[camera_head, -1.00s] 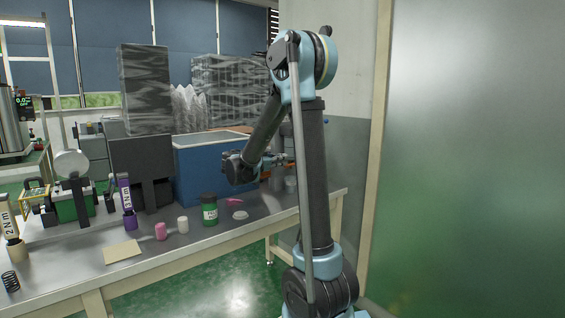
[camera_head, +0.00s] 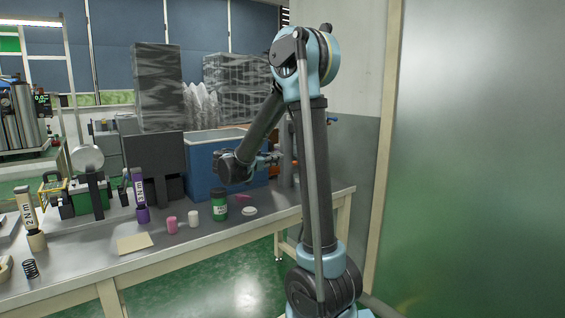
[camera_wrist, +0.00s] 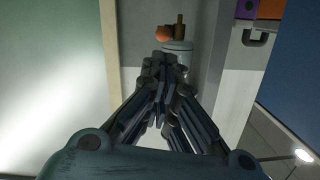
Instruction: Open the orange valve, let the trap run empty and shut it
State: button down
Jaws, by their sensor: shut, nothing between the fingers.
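In the wrist view, a round orange part (camera_wrist: 165,33), likely the orange valve's handle, shows just beyond my fingertips. A brass-coloured stem (camera_wrist: 180,24) stands beside it, above a pale grey cylindrical body (camera_wrist: 180,46). My gripper (camera_wrist: 164,62) is shut and empty, with its fingers pointing at these parts. The fingers hide part of the body, and I cannot tell whether they touch it. In the head view, my gripper (camera_head: 277,157) is small, over the right end of the bench. The valve cannot be made out clearly there, and the trap's contents are not visible.
A blue bin (camera_head: 212,160) stands just left of my gripper on the bench (camera_head: 190,245). A green-labelled jar (camera_head: 219,205), a white lid (camera_head: 250,211) and small pink and white cylinders stand along the front. A wall and frosted panel (camera_head: 475,150) bound the right.

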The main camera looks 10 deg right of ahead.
jog(key=shift+v, duration=1.25)
jog(key=shift+f, duration=0.1)
jog(key=s+d+f+n+g+y, duration=0.25)
jog(key=s+d+f+n, duration=0.2)
jog(key=s, duration=0.45)
jog(key=s+d+f+n+g+y, duration=0.2)
jog(key=s+d+f+n+y, duration=0.15)
jog(key=s+d, duration=0.4)
jog(key=s+a+f+n+y, duration=0.2)
jog(key=s+f, duration=0.2)
jog(key=s, duration=0.3)
jog(key=s+a+f+n+g+y, duration=0.1)
jog(key=s+a+f+n+y, duration=0.1)
jog(key=s, duration=0.5)
jog(key=s+a+f+n+y, duration=0.2)
jog(key=s+a+f+y, duration=0.2)
jog(key=s+f, duration=0.2)
jog(key=shift+s+a+f+n+g, duration=0.2)
jog(key=shift+s+n+g, duration=0.15)
jog(key=shift+s, duration=0.4)
